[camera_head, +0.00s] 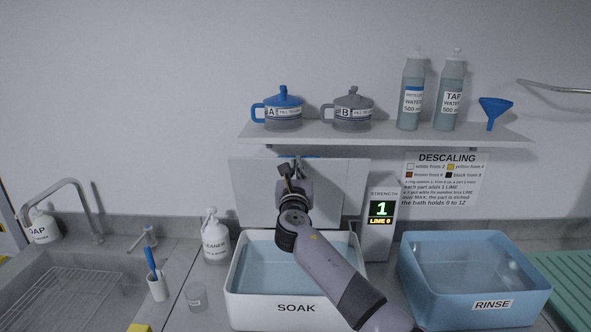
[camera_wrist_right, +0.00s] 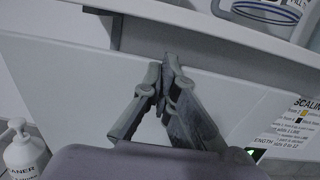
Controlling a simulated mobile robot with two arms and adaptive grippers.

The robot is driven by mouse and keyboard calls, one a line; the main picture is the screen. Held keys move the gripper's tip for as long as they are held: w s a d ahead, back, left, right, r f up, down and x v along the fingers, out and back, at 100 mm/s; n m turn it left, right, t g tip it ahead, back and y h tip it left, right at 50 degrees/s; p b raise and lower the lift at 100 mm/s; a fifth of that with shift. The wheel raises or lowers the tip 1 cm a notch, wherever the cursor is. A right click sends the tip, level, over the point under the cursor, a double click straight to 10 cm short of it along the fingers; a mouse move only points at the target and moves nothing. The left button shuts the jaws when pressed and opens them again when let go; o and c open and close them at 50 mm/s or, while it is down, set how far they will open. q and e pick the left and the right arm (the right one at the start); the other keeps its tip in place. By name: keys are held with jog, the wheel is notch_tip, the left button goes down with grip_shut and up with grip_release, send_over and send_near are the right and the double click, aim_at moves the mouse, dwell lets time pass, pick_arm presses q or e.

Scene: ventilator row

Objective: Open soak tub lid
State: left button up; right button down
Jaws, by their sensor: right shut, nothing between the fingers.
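The white soak tub (camera_head: 232,285), labelled SOAK, stands on the counter with blue-tinted water showing inside. Its pale lid (camera_head: 338,190) stands upright behind the tub, below the wall shelf; it also shows in the right wrist view (camera_wrist_right: 60,85). My right arm reaches over the tub, covering part of the water and lid. My right gripper (camera_head: 286,166) is in front of the lid near its upper edge. In the right wrist view the fingertips (camera_wrist_right: 165,72) meet with nothing between them. I cannot tell whether they touch the lid. My left gripper is out of view.
The shelf (camera_head: 390,132) overhangs close above the gripper, with lidded pots A (camera_head: 283,112) and B (camera_head: 352,115), bottles and a funnel. The strength display (camera_head: 380,225) and blue rinse tub (camera_head: 530,285) are right. A cleaner bottle (camera_head: 215,240) and sink (camera_head: 40,265) are left.

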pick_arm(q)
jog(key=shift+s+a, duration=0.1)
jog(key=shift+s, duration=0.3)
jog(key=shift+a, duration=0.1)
